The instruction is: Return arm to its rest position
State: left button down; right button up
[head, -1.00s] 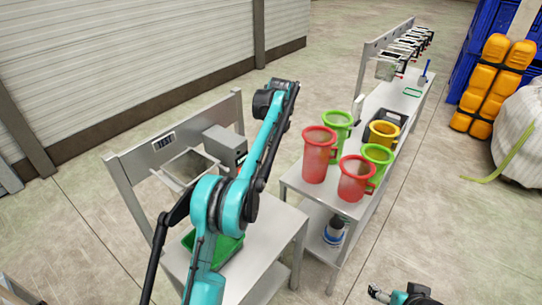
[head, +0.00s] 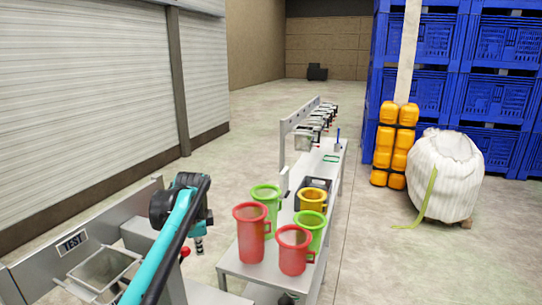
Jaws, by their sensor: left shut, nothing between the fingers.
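My left arm comes in from the bottom left, its teal link rising to a dark joint. My left gripper (head: 198,246) hangs below that joint, small and pointing down, shut with nothing in it. It is above and right of the steel TEST station (head: 72,243), beside a small red knob (head: 185,252), and left of the red jugs. I cannot tell whether it touches the knob. My right gripper is out of view.
A steel bench (head: 235,265) carries a left red jug (head: 250,235), a front red jug (head: 294,252), green jugs (head: 268,198) and a yellow jug (head: 312,200). Blue crates (head: 500,95), yellow containers (head: 393,145) and a white sack (head: 445,175) stand right.

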pick_arm(q)
jog(key=s+d+f+n+t+b, duration=0.2)
jog(key=s+f+n+b, duration=0.3)
jog(key=s+f, duration=0.6)
jog(key=s+d+f+n+t+h+b, duration=0.1)
jog(key=s+f+n+b, duration=0.4)
jog(key=s, duration=1.4)
notch_tip(320, 180, down, 6)
jog(key=d+n+t, duration=0.1)
jog(key=n, duration=0.3)
jog(key=shift+f, duration=0.1)
